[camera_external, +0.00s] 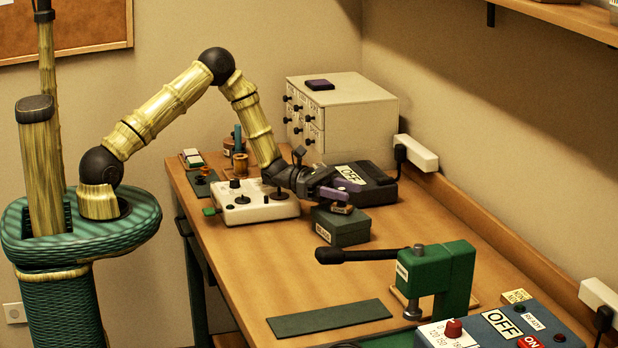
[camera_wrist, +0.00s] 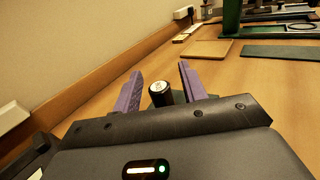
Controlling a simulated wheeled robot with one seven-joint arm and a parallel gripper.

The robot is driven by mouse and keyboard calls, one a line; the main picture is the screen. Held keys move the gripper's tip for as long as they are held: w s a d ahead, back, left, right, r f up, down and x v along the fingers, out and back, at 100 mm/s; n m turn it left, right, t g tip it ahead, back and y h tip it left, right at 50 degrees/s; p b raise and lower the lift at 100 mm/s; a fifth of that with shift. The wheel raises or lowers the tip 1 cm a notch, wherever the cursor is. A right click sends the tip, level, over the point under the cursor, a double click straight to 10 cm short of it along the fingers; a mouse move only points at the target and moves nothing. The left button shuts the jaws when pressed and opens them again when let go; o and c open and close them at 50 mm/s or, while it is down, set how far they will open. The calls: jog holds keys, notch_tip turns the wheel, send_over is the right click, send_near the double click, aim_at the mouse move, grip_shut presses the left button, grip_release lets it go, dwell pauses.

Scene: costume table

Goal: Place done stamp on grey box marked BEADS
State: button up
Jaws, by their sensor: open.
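The grey box marked BEADS (camera_external: 345,229) stands on the table just below my gripper, with its label on the front left side. A small stamp with a tan base (camera_external: 342,209) appears to rest on the box lid, partly hidden by my gripper (camera_external: 340,197). In the wrist view the stamp's dark round handle with a pale marked top (camera_wrist: 160,92) shows between the two purple fingers of my gripper (camera_wrist: 161,85). The fingers are open, with visible gaps beside the handle. The stamp's wording cannot be read, and its contact with the lid is hidden in the wrist view.
A dark device marked OFF (camera_external: 373,187) stands right behind my gripper. A white joystick box (camera_external: 253,208) is to the left and a green press (camera_external: 440,275) with a long lever is in front. A white drawer cabinet (camera_external: 355,115) stands behind.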

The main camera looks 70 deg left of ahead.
jog(key=b+v, duration=0.1)
jog(key=v, duration=0.5)
jog(key=shift+s+a, duration=0.15)
jog(key=shift+a, duration=0.05)
jog(key=s+d+f+m+g+y, duration=0.1)
jog(key=s+d+m+g+y, duration=0.15)
jog(key=s+m+g, duration=0.45)
jog(key=s+d+f+m+g+y, duration=0.1)
jog(key=s+d+m+g+y, duration=0.2)
jog(key=s, duration=0.6)
jog(key=s+a+r+m+t+y, duration=0.2)
jog(key=s+a+r+m+y, duration=0.2)
jog(key=s+a+m+y, duration=0.5)
jog(key=a+m, duration=0.1)
jog(key=m, duration=0.4)
jog(key=shift+a+r+m, duration=0.15)
jog(key=shift+a+m, duration=0.25)
